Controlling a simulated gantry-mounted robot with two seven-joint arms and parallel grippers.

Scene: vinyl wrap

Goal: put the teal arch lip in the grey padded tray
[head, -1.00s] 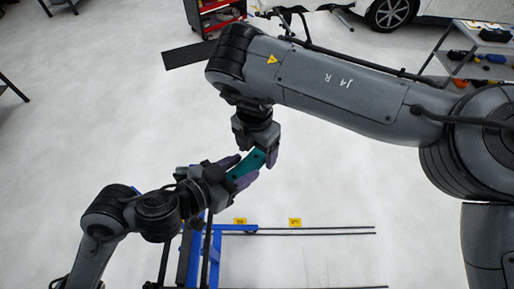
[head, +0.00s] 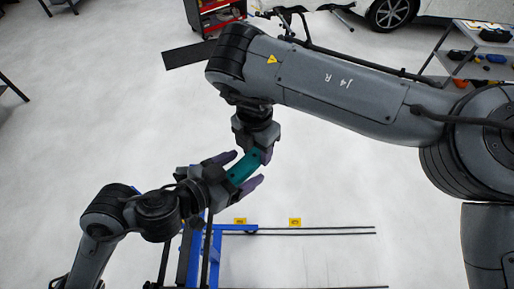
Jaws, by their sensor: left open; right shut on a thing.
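The teal arch lip (head: 243,168) shows in the head view near the middle, a short tilted piece between my two grippers. My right gripper (head: 264,155), coming down from above, is shut on its upper right end. My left gripper (head: 240,172) is open, with its purple-tipped fingers spread on either side of the lip's lower left part. I cannot tell whether the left fingers touch it. The grey padded tray cannot be made out in this view.
A blue frame (head: 216,240) with dark rails (head: 310,231) stands below the grippers. Two yellow tags (head: 295,222) lie by the rails. A red tool cart (head: 215,15), a car (head: 390,14) and a shelf rack (head: 480,55) stand at the back.

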